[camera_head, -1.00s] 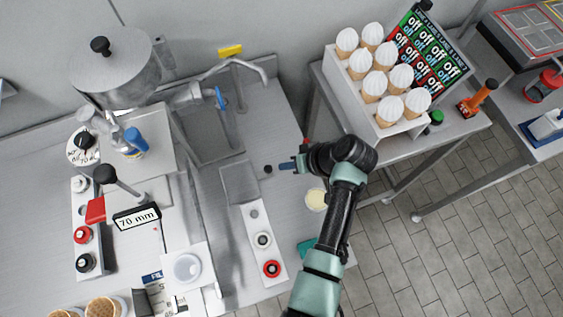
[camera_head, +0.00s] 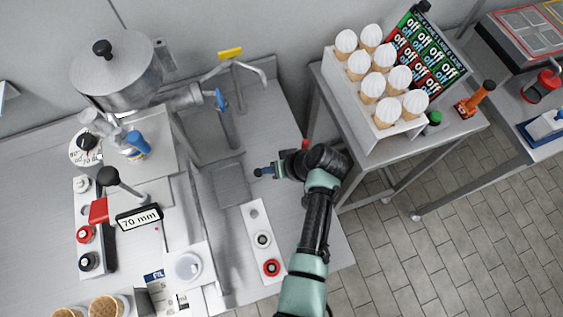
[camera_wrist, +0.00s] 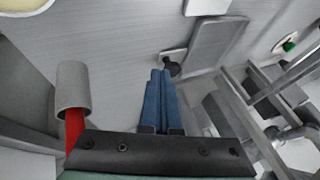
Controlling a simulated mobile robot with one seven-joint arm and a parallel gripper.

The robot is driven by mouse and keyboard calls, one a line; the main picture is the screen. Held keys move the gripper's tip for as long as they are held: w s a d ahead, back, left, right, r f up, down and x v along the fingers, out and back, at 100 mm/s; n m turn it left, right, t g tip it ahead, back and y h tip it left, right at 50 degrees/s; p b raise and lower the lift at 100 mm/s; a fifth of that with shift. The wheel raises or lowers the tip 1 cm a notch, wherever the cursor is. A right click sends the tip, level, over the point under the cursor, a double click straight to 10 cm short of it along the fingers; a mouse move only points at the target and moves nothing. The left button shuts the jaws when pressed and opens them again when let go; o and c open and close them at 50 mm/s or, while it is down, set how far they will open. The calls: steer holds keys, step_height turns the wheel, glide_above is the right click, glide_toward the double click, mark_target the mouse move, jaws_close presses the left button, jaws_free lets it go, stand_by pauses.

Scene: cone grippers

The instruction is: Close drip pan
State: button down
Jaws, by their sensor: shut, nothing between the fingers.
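The drip pan appears to be the flat grey rectangular plate (camera_head: 231,186) beside the machine on the steel table. Its dark round knob (camera_head: 258,172) is on its right side. The plate (camera_wrist: 213,48) and knob (camera_wrist: 172,66) also show in the wrist view, just beyond the fingertips. My gripper (camera_head: 265,171) is shut and empty, with its blue fingers pointing left at the knob. In the wrist view the fingertips (camera_wrist: 159,74) are at or very near the knob; contact cannot be told for certain.
A white button panel (camera_head: 254,222) lies just in front of the plate. A red-ended grey cylinder (camera_wrist: 72,95) is close left of my fingers in the wrist view. A cone rack (camera_head: 342,92) stands at the right.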

steer(key=p, duration=0.2)
glide_toward(214, 186)
steer(key=x, duration=0.4)
steer(key=shift+w+f, duration=0.1)
steer(key=shift+f, duration=0.2)
steer(key=shift+a, duration=0.1)
